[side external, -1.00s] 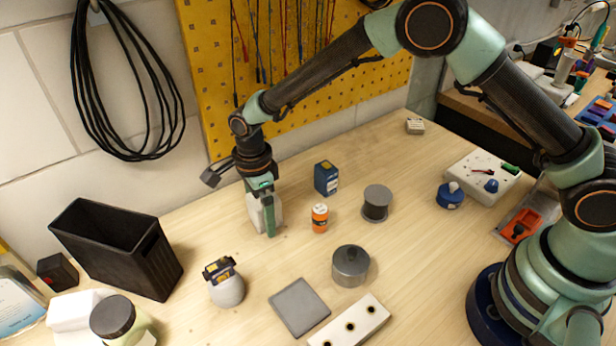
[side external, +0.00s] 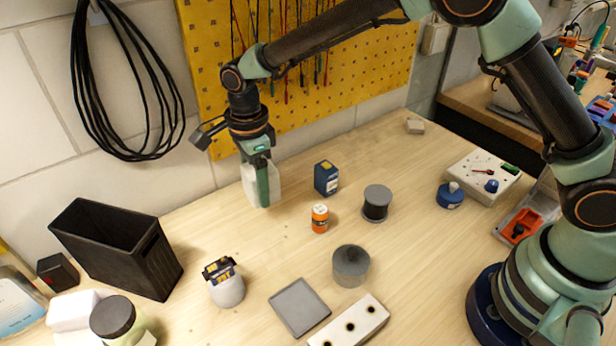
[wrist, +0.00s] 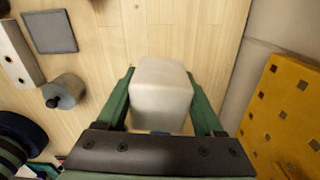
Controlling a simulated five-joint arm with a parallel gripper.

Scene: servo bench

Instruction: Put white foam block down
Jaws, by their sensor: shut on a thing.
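The white foam block (side external: 248,184) is upright between the fingers of my gripper (side external: 262,198), partly hidden by a green finger in the side view. In the wrist view the block (wrist: 161,92) fills the space between both green fingers, which press on its sides. My gripper is shut on it and appears to hold it above the wooden bench, near the back wall. The gap under it is hard to judge.
A blue box (side external: 326,178), an orange bottle (side external: 320,218) and a grey spool (side external: 376,203) stand to the right. A black bin (side external: 120,250) is at left. Bench between bin and bottle is mostly clear.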

